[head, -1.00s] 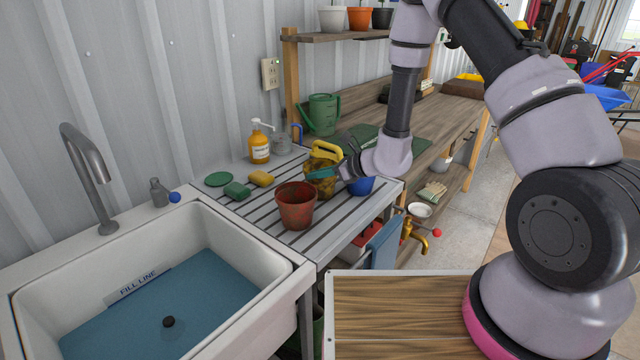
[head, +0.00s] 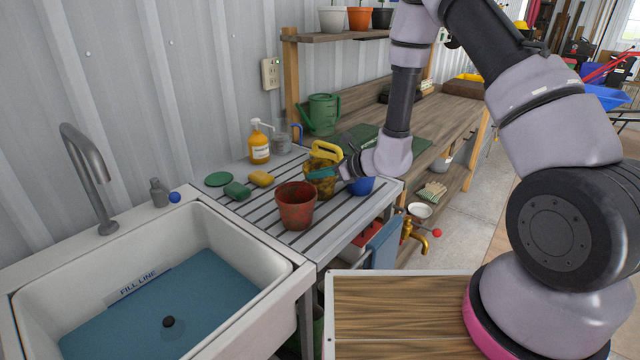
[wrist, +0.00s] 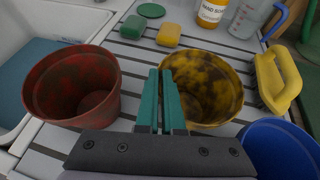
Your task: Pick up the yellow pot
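The yellow pot (wrist: 208,88), mottled with dark stains, stands upright on the slatted draining board. In the head view the pot (head: 318,190) is partly hidden behind my gripper. In the wrist view my gripper (wrist: 161,76) has its two teal fingers close together at the pot's left rim, one outside and one inside, with the wall between them. The gap is very narrow and the fingers look shut on the rim. In the head view my gripper (head: 323,174) reaches in from the right, low over the board. I see no gap under the pot.
A rusty red pot (wrist: 72,85) stands close on the left, and a blue container (wrist: 280,150) close on the right. The sink (head: 240,240) is left.

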